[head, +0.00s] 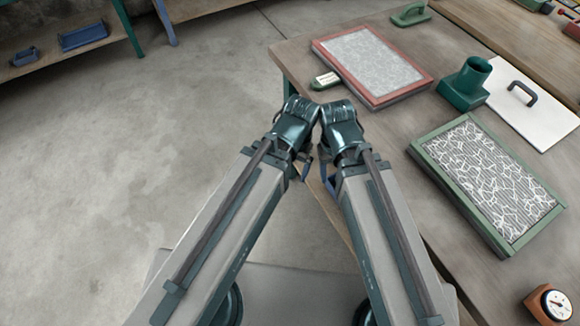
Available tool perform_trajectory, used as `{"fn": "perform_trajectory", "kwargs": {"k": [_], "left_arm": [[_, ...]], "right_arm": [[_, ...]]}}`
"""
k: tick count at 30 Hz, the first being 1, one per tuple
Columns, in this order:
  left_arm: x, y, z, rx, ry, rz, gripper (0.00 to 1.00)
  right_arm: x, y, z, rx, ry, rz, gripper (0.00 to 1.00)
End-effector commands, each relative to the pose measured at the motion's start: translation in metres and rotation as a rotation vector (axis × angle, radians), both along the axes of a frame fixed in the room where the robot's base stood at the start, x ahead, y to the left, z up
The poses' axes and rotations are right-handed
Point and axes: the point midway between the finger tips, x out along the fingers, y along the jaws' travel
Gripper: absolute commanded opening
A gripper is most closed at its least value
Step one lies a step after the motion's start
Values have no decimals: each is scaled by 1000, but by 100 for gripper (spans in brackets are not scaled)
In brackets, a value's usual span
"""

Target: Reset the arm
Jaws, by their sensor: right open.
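My two arms reach up from the bottom of the head view, and their dark teal wrists meet side by side near the table's left edge. My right gripper (328,178) points down below its wrist and is open, mostly covered by the arm. I see nothing between its fingers. Only a small part of my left gripper (305,166) shows under its wrist, so its jaws cannot be made out. Both grippers are apart from the objects on the table.
The wooden table (440,105) holds a red-framed panel (372,62), a green-framed panel (487,180) with white strands, a green funnel-like holder (465,85), a white board with a handle (530,105), a small labelled block (326,81) and an orange gauge (549,303). Open floor lies left.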

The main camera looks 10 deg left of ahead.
Motion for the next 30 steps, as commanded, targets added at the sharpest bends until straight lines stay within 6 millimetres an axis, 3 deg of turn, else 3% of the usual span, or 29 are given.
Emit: {"fn": "perform_trajectory", "kwargs": {"k": [5, 16, 30], "left_arm": [[0, 0, 5, -1, -1, 2, 91], [0, 0, 67, -2, -2, 4, 91], [0, 0, 65, -3, -1, 4, 91]], "right_arm": [[0, 0, 5, 0, 0, 0, 59], [0, 0, 67, 0, 0, 0, 59], [0, 0, 65, 0, 0, 0, 59]]}}
